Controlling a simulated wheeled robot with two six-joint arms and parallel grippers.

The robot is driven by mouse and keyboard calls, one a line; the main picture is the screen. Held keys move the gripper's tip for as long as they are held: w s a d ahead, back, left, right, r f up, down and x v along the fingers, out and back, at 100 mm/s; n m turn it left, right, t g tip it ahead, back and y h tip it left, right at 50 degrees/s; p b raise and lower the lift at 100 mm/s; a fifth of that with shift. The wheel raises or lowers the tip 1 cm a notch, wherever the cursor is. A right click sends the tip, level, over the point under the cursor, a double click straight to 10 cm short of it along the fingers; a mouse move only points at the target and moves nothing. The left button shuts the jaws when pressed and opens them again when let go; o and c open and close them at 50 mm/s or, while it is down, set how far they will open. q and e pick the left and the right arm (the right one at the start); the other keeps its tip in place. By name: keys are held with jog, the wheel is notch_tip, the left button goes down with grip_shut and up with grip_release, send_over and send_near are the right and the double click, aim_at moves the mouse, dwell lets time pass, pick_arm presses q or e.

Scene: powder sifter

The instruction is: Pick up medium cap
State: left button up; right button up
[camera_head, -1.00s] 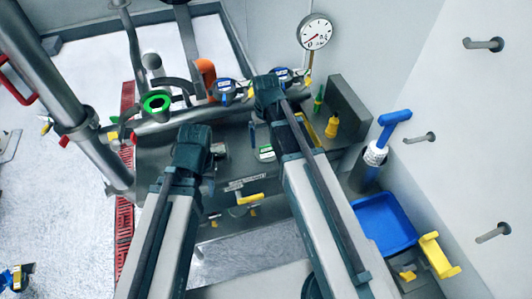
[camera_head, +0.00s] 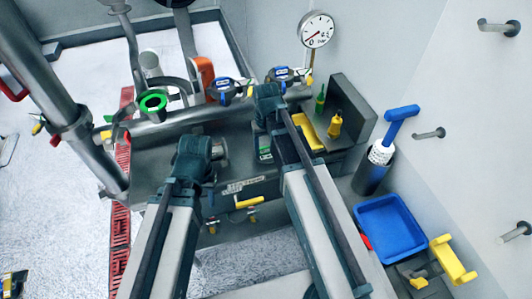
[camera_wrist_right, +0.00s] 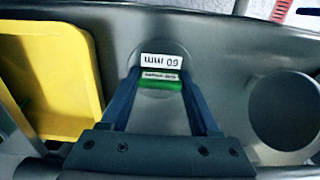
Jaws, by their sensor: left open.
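The right wrist view shows a round grey cap-like part with a white "60 mm" label (camera_wrist_right: 162,61) and a green label strip (camera_wrist_right: 160,82) below it. I cannot tell whether it is the medium cap.
A yellow tray (camera_wrist_right: 50,75) lies close beside the right gripper; it also shows in the head view (camera_head: 308,132). A round opening (camera_wrist_right: 287,110) is on the other side. Green and yellow bottles (camera_head: 335,125) stand behind. A blue tray (camera_head: 390,228) is at the right.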

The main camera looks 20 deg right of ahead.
grip_shut()
jog(key=shift+r, duration=0.1)
